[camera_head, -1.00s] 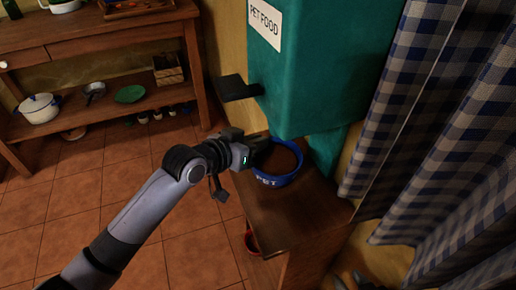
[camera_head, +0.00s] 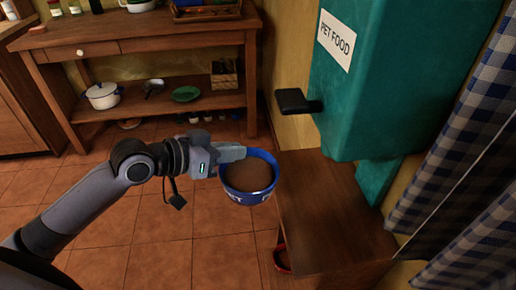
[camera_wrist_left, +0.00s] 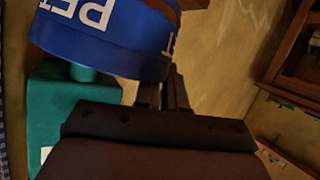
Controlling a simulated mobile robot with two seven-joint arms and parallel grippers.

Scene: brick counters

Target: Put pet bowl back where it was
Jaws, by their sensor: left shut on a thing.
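The blue pet bowl (camera_head: 245,193), marked with white letters, is filled with brown food. My left gripper (camera_head: 232,153) is shut on the bowl's rim and holds it up over the tiled floor, left of the wooden stand. In the left wrist view the bowl (camera_wrist_left: 105,45) fills the upper left, with the gripper fingers (camera_wrist_left: 165,92) at its edge. The teal pet food dispenser (camera_head: 370,110) with a black lever (camera_head: 297,102) stands above the wooden stand (camera_head: 330,215). My right gripper is not in view.
A red bowl (camera_head: 281,257) sits low at the stand's left side, partly hidden. A wooden shelf table (camera_head: 150,45) with a white pot (camera_head: 103,96) and a green plate (camera_head: 186,94) stands at the back left. Checked curtains (camera_head: 460,130) hang at right. The tiled floor between is clear.

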